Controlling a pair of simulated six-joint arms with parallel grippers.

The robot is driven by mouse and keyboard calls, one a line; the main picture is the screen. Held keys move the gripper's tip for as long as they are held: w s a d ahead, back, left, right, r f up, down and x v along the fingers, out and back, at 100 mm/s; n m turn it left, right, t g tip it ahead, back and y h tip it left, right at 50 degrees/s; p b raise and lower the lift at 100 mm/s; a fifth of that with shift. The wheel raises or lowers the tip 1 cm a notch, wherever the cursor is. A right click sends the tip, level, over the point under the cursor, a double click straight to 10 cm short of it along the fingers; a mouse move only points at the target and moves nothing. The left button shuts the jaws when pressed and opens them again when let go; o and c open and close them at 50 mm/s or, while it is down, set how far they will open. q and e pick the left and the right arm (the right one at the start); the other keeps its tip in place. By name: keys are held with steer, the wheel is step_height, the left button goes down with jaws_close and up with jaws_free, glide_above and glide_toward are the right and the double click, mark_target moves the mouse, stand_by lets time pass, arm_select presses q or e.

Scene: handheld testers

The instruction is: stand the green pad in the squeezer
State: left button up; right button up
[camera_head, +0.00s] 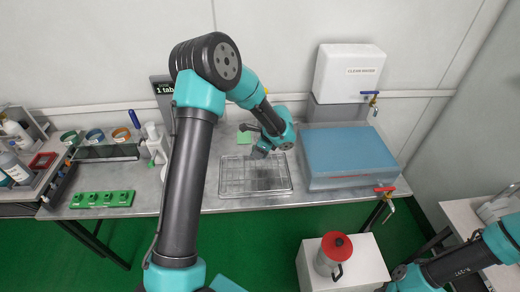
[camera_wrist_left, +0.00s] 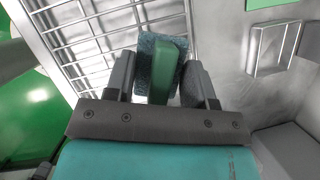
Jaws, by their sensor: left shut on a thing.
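My left gripper (camera_head: 259,152) is low over the wire rack. In the left wrist view, my left gripper (camera_wrist_left: 160,75) is shut on a green pad (camera_wrist_left: 163,72) with a blue-grey spongy layer, gripped between its two grey fingers. The pad is barely visible in the head view. A small upright metal frame (camera_wrist_left: 272,48) stands to the right of the held pad in the wrist view, apart from it. I cannot tell for sure whether that frame is the squeezer. My right gripper is out of view; only part of its arm shows at lower right.
The wire rack (camera_head: 228,188) lies beneath the left gripper. A flat green square (camera_head: 245,138) lies behind it. A blue-topped basin (camera_head: 345,155) stands to the right, below a white water tank (camera_head: 348,72). A green block strip (camera_head: 101,199) is at left.

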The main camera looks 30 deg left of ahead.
arm_select(q)
steer(key=shift+w+r, duration=0.1)
stand_by(0.4)
steer(key=shift+w+d+r+n, duration=0.15)
steer(key=shift+d+r+n, duration=0.35)
steer(key=shift+n, duration=0.2)
steer(key=d+r+n+g+h, duration=0.1)
steer(key=d+r+n, duration=0.3)
steer(key=d, duration=0.3)
steer(key=d+r+n+g+h, duration=0.2)
steer(key=d+r+n, duration=0.3)
steer(key=d+n, duration=0.1)
steer(key=shift+d+n, duration=0.4)
steer(key=shift+d, duration=0.2)
steer(key=s+a+f+n+h, duration=0.1)
steer(key=s+a+f+n, duration=0.1)
steer(key=a, duration=1)
steer(key=s+a+f+n+h, duration=0.1)
steer(key=s+a+f+n, duration=0.2)
steer(key=a, duration=0.9)
steer(key=s+a+f+n+h, duration=0.2)
steer(key=s+a+n, duration=0.3)
steer(key=a, duration=0.7)
steer(key=shift+a+f, duration=0.2)
steer(key=shift+a, duration=0.2)
